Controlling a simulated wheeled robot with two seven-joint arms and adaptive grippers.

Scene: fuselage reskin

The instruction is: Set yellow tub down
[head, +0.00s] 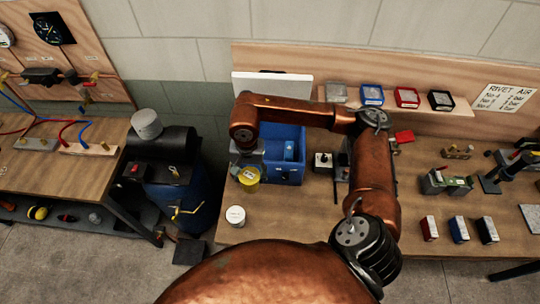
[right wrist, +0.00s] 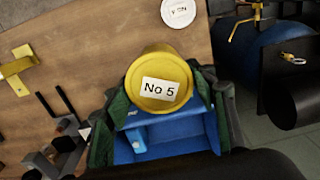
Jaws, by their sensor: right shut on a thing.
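The yellow tub (head: 249,180) has a white label reading "No 5" on its lid, clear in the right wrist view (right wrist: 160,88). My right gripper (head: 247,163) is shut on it, with a finger on each side. The tub shows at the front left corner of a blue bin (head: 291,174). I cannot tell how high it is above the bench. A white tub (head: 235,216) stands on the bench near its front left edge. My left gripper is not in view.
The wooden bench (head: 300,215) is bare right of the white tub. A blue barrel with a black tank (head: 165,150) stands beyond the bench's left edge.

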